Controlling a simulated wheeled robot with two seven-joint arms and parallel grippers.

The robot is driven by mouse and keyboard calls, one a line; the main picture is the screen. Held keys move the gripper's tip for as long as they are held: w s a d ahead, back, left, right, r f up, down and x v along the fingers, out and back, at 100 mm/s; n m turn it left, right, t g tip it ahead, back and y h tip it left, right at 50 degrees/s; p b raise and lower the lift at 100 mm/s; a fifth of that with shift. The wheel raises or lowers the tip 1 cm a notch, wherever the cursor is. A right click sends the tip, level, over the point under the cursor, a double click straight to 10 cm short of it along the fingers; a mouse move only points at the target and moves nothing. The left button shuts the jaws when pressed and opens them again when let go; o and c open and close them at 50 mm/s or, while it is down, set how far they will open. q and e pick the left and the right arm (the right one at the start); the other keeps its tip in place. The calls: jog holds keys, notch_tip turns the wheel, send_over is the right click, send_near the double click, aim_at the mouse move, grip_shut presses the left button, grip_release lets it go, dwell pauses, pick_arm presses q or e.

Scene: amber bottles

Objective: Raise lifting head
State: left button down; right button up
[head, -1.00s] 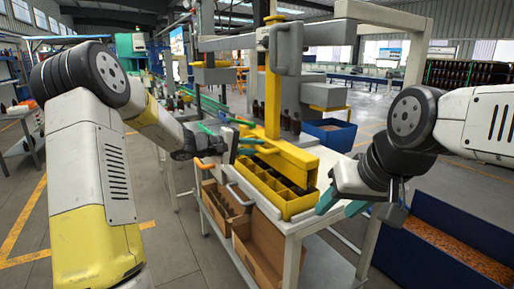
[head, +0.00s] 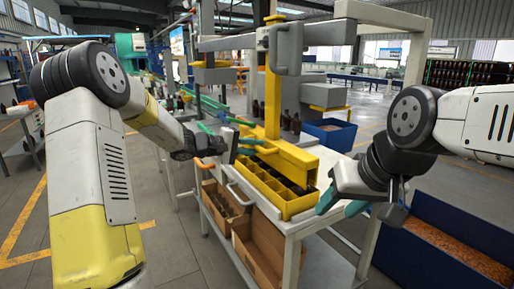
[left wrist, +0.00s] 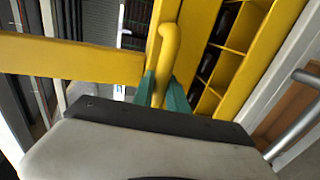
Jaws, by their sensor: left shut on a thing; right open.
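The yellow lifting head (head: 290,152) is a long beam on an upright yellow column, low over a yellow divided crate (head: 288,203) on the white table. My left gripper (head: 247,146) is at the beam's left side. In the left wrist view, the teal fingers of my left gripper (left wrist: 163,92) are shut on a yellow bent handle (left wrist: 168,45) beside the lifting head. Dark bottles (left wrist: 228,20) show in some crate cells there; the beam hides part of the crate. My right gripper (head: 342,206) is open and empty, right of the crate's near end.
Cardboard boxes (head: 262,250) sit on the shelf below the white table (head: 318,224). Several amber bottles (head: 291,122) stand behind the beam. A blue bin (head: 335,136) is at the back right, and a large dark-blue bin (head: 425,258) at the lower right. Floor is clear at left.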

pick_arm(q)
notch_tip(320, 180, up, 21)
jog(key=shift+r, duration=0.1)
dwell(0.5)
jog(key=c, duration=1.5)
grip_release()
jog(key=shift+o, duration=0.9)
jog(key=shift+a, duration=0.15)
send_near(271, 85)
jog(key=v, duration=0.3)
jog(key=shift+s+a, duration=0.25)
jog(key=shift+a, duration=0.05)
